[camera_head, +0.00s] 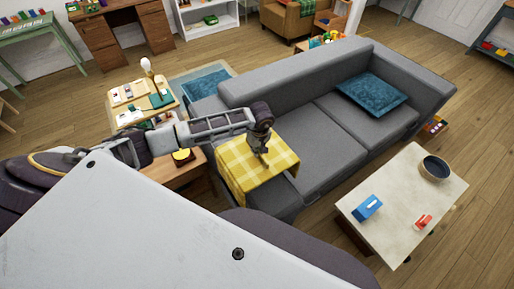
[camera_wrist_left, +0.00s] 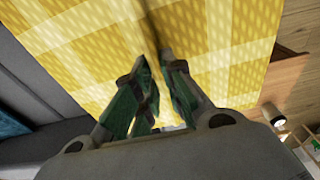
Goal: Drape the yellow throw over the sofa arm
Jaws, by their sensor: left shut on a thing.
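The yellow checked throw (camera_head: 235,168) lies spread over the left arm of the grey sofa (camera_head: 345,125), with one edge hanging down on the left side. In the left wrist view the throw (camera_wrist_left: 90,50) fills most of the upper picture. My left gripper (camera_head: 262,158) points down at the throw's upper surface and is shut on its cloth. The left gripper's fingers (camera_wrist_left: 166,60) are close together against the cloth in the wrist view. The sofa arm is mostly hidden under the throw. My right gripper does not show.
A small wooden side table (camera_head: 186,178) stands just left of the throw. A pale coffee table (camera_head: 400,205) with a blue box (camera_head: 367,208) and dark bowl (camera_head: 435,167) stands at the right. A blue cushion (camera_head: 371,94) lies on the sofa. The seat is otherwise clear.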

